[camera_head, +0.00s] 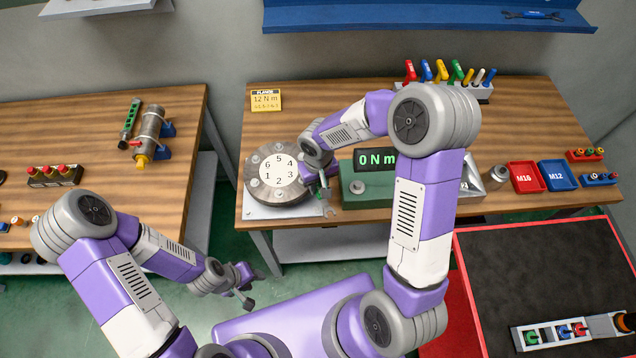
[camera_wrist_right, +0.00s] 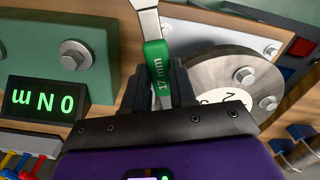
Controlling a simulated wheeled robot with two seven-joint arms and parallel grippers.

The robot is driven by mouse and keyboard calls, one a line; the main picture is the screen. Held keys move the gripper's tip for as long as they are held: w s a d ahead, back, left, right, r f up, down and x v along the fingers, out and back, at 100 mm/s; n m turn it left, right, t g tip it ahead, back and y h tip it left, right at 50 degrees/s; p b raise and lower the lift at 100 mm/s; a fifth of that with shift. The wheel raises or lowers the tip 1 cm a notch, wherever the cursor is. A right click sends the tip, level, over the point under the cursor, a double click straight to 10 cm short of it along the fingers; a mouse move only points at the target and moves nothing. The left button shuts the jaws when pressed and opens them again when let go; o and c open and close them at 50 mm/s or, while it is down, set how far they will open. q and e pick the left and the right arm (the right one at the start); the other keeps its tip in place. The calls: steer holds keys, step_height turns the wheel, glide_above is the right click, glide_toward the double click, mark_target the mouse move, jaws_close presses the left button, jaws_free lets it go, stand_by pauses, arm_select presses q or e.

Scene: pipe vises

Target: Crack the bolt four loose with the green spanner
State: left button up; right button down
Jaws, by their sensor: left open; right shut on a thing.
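The green spanner, marked 17 mm, (camera_wrist_right: 158,72) is gripped in my right gripper (camera_wrist_right: 160,95); its grey shank runs up out of the right wrist view, so its far end is hidden there. In the head view my right gripper (camera_head: 322,185) is at the right edge of the flange (camera_head: 262,190), a round grey disc with a white face numbered 1 to 6 and bolts around it. Bolt four is by the 4 (camera_head: 290,164); my gripper and arm crowd that side, and I cannot tell whether the spanner touches it. My left gripper (camera_head: 246,290) is open and empty, off the table's front.
A green tester (camera_head: 366,189) with a display reading 0 N m (camera_head: 376,160) stands right of the flange. A yellow 12 N m card (camera_head: 266,99) is behind. Coloured tools stand in a rack (camera_head: 475,91). Red (camera_head: 526,177) and blue (camera_head: 557,175) trays lie right.

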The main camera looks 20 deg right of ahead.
steer(key=shift+w+a, duration=0.1)
steer(key=shift+w, duration=1.45)
stand_by(0.9)
steer(key=shift+s, duration=0.1)
steer(key=shift+s+b, duration=0.35)
steer(key=shift+s, duration=0.65)
steer(key=shift+w, duration=0.9)
stand_by(1.1)
steer(key=shift+s, duration=0.9)
steer(key=shift+w, duration=1.05)
stand_by(0.5)
